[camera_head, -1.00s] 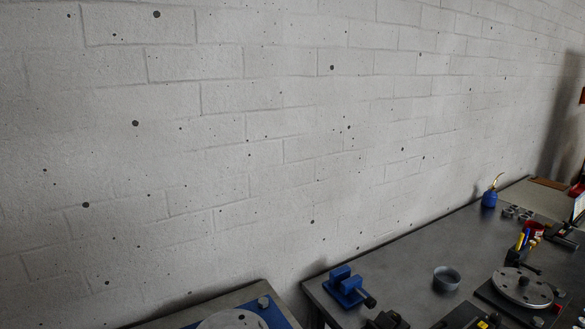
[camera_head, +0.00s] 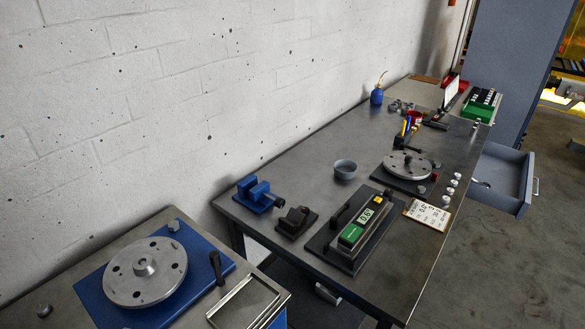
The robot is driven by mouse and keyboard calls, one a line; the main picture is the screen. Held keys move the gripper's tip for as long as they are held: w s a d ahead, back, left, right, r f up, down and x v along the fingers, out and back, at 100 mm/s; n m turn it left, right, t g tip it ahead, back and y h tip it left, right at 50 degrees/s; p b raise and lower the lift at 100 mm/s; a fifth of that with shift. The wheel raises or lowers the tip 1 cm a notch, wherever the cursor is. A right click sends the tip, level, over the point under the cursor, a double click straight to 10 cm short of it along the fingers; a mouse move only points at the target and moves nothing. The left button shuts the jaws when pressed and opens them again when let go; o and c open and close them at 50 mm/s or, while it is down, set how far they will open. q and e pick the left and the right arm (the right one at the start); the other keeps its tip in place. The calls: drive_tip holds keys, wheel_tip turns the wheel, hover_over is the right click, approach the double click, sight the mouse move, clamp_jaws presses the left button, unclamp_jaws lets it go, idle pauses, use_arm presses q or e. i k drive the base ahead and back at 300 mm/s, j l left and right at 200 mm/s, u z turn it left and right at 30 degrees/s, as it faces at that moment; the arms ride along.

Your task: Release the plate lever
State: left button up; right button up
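A grey disc (camera_head: 146,271) with several holes and a centre hub sits on a blue base plate (camera_head: 94,300) on the near left table. A black lever (camera_head: 216,267) stands on the right part of this blue plate, beside the disc. A second, smaller grey disc (camera_head: 408,166) sits on a dark base on the long table, with a small black handle (camera_head: 412,150) behind it. I cannot tell which of the two the task means. Neither of my grippers shows in the head view.
The long dark table (camera_head: 305,160) holds a blue vise (camera_head: 258,196), a black block (camera_head: 296,220), a grey bowl (camera_head: 345,168), a device with a green display (camera_head: 352,233) and a paper card (camera_head: 428,214). An open drawer (camera_head: 496,183) juts out on the right. A metal tray (camera_head: 243,302) lies front left.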

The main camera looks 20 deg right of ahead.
sight(334, 221)
drive_tip(key=l, duration=0.55)
drive_tip(key=i+l, duration=0.15)
drive_tip(key=l, duration=1)
drive_tip(key=i+l+z, duration=0.1)
drive_tip(key=l, duration=0.45)
